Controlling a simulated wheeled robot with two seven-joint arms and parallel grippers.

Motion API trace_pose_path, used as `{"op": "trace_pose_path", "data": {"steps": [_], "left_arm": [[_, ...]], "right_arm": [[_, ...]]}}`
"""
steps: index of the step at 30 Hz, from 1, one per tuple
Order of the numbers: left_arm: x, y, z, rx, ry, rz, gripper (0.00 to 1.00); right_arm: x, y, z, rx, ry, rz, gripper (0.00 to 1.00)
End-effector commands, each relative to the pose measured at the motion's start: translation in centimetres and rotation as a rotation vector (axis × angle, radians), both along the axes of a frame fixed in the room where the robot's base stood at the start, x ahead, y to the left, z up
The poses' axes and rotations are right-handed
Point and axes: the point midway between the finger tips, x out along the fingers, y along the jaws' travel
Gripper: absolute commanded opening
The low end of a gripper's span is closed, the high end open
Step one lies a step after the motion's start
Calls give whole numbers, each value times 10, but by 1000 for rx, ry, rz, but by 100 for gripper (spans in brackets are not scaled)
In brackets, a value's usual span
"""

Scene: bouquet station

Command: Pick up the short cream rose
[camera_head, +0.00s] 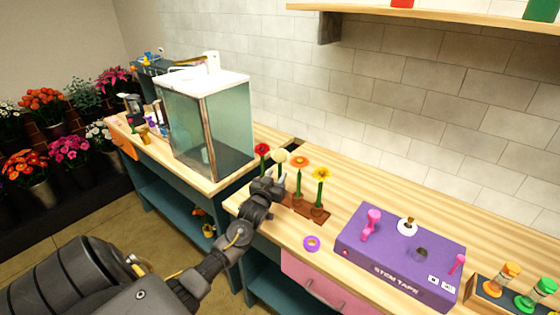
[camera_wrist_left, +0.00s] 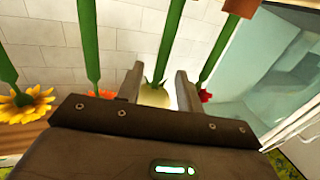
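The cream rose (camera_head: 280,156) stands upright among a row of flowers in a brown wooden holder (camera_head: 318,214). My left gripper (camera_head: 268,186) is at the holder's left end, below the flower heads, and hides part of the rose's stem. In the left wrist view, which is upside down, the cream head (camera_wrist_left: 154,96) and its green stem show between the two spread fingers of the left gripper (camera_wrist_left: 159,72). Gaps show beside the stem, so the gripper is open. I cannot tell how deep the stem sits between the fingers. My right gripper is not in view.
A red flower (camera_head: 262,148) is close on the left; orange (camera_head: 299,161) and yellow (camera_head: 321,173) flowers stand to the right. A glass cabinet (camera_head: 206,130) is behind left. A purple ring (camera_head: 311,243) and a purple stem tape box (camera_head: 392,262) are to the right.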

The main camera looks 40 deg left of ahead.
Motion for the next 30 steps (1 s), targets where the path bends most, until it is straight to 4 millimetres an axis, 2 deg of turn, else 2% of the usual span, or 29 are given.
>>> {"op": "trace_pose_path", "data": {"steps": [1,4,9,19,27,30], "left_arm": [[6,3,7,1,0,1,36],[19,9,10,1,0,2,36],[37,15,6,1,1,1,36],[42,17,4,0,0,0,36],[42,16,4,0,0,0,2],[42,16,4,0,0,0,0]], "right_arm": [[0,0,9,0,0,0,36],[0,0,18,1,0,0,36],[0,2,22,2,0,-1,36],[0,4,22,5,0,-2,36],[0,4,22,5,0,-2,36],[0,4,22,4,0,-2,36]]}}
